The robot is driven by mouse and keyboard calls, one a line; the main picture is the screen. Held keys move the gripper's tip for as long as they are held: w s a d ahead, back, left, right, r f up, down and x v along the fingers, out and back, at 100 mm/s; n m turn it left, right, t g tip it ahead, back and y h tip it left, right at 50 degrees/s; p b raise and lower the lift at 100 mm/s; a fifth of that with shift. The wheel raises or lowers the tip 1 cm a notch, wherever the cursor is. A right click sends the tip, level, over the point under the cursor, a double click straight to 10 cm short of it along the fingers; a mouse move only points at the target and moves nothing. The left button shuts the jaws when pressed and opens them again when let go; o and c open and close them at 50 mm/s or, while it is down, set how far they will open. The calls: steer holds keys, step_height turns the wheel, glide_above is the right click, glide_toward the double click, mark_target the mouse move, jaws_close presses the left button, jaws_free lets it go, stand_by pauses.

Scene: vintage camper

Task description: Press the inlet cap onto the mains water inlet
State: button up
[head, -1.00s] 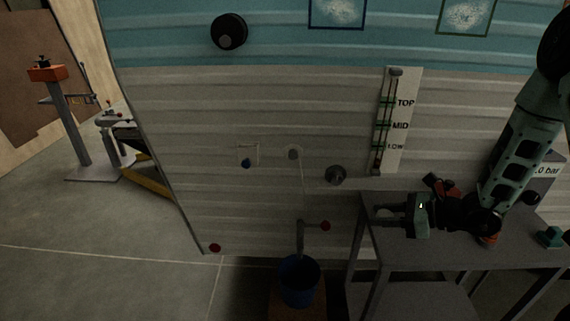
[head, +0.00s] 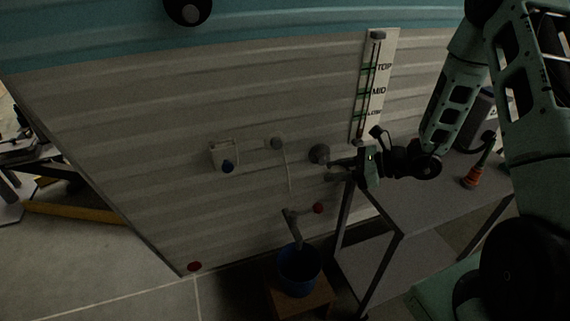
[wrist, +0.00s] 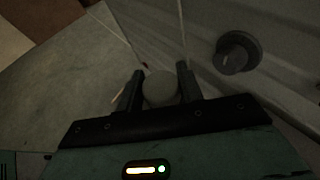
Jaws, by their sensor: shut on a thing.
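My gripper (wrist: 160,82) is shut on a pale grey round piece, which looks like the inlet cap (wrist: 161,90), held between its two fingers. In the head view my gripper (head: 338,170) points left, close to the camper wall, and the cap is hard to make out there. A dark round fitting, which looks like the mains water inlet (head: 319,153), sticks out of the wall just above and left of the fingertips. In the wrist view this inlet (wrist: 236,52) is right of and beyond the fingers, with a clear gap from the cap.
A grey bench (head: 414,200) stands below my arm, with an orange-based item (head: 473,177) on it.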

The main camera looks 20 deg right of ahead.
steer(key=w+a+r+n+t+y+b, duration=0.2)
steer(key=a+n+y+b, duration=0.8)
steer(key=n+b, duration=0.7)
steer(key=a+r+b, duration=0.1)
steer(key=a+b, duration=0.1)
steer(key=b, duration=0.1)
steer(key=shift+a+r+t+y, duration=0.15)
steer(key=shift+r+t+y, duration=0.15)
steer(key=shift+y, duration=0.1)
steer(key=shift+w, duration=0.1)
steer(key=w+b, duration=0.1)
steer(key=w, duration=0.4)
steer(key=shift+w, duration=0.25)
steer(key=shift+p, duration=0.55)
stand_by(1.4)
steer(key=shift+w, duration=0.5)
stand_by(0.4)
